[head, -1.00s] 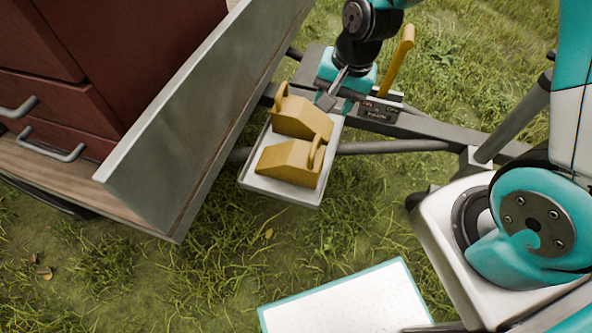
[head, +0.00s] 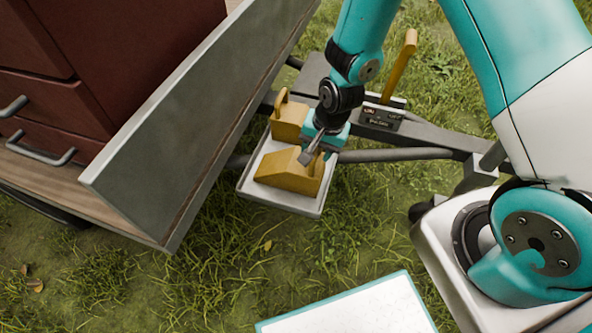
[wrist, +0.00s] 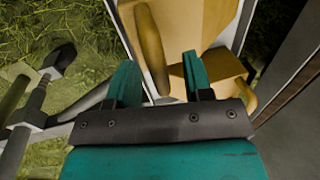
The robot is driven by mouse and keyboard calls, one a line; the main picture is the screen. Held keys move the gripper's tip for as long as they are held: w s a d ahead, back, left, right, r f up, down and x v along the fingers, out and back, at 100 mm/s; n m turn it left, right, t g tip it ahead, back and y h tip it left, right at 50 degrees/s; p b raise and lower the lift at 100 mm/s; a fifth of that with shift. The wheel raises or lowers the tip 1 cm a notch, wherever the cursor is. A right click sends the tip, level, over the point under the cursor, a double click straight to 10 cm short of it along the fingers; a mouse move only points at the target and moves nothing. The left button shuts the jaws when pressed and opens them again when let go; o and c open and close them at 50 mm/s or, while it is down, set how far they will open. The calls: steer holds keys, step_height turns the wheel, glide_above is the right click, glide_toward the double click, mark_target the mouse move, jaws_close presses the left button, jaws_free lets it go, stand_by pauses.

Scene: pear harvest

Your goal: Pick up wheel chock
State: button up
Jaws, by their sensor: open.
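Two yellow wedge-shaped wheel chocks with loop handles sit on a pale tray (head: 277,197) fixed beside the trailer. The near chock (head: 285,171) is in front; the far chock (head: 287,122) is behind it and partly hidden by my gripper. My gripper (head: 308,157) is over the handle end of the near chock. In the wrist view my gripper (wrist: 162,85) has its two teal fingers apart, with the near chock's handle (wrist: 151,48) ahead between them. The near chock's body (wrist: 195,25) fills the top, and the far chock (wrist: 222,78) shows at right. Contact cannot be told.
The trailer's grey side board (head: 190,130) rises left of the tray. A yellow lever (head: 399,66) and a dark drawbar (head: 430,138) stand behind and to the right. A white panel with a teal edge (head: 350,310) is at the bottom. Open grass lies in front.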

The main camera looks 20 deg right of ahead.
step_height(320, 180, down, 2)
steer(key=shift+w+a+f, duration=0.15)
steer(key=shift+f, duration=0.05)
jaws_close()
steer(key=shift+r, duration=0.1)
stand_by(1.3)
